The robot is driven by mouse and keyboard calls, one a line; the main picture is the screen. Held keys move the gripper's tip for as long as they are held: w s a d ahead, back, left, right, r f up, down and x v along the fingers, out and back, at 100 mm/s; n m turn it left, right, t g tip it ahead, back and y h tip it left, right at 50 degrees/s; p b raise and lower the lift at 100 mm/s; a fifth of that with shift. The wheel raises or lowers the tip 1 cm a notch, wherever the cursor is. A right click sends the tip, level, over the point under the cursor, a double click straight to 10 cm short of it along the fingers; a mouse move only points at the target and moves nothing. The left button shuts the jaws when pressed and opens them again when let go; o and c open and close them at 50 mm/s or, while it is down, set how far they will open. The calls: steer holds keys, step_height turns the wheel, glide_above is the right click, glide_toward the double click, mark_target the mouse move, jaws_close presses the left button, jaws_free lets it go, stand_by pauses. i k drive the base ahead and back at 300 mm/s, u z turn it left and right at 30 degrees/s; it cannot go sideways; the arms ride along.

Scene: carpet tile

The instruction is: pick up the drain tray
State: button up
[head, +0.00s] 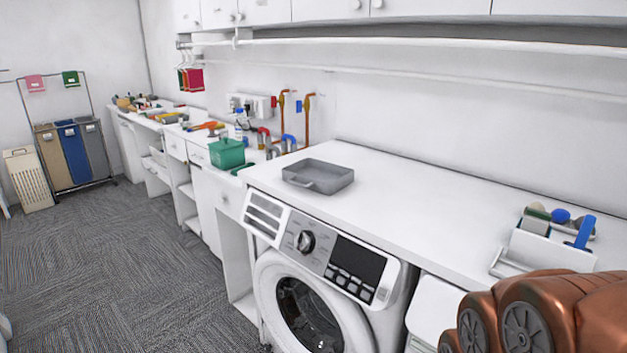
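The drain tray is most likely the shallow grey rectangular tray (318,184) on the white counter (415,215), above the washing machine. It has a low wall and a handle-like loop on its front side. It looks empty and lies flat. My arm shows as copper-coloured links at the lower right, well to the right of the tray and apart from it. My gripper is not in view.
A washing machine (315,265) stands under the counter. Left of the tray are a green box (227,153) and pipes (307,115). A white caddy with brushes (545,250) stands at right. Hampers (70,152) stand far left. Carpet floor (130,260) is clear.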

mark_target(323, 178)
steer(key=u, duration=0.05)
steer(key=k, duration=0.5)
steer(key=u, duration=0.65)
steer(key=i, duration=1.5)
steer(key=u, duration=0.15)
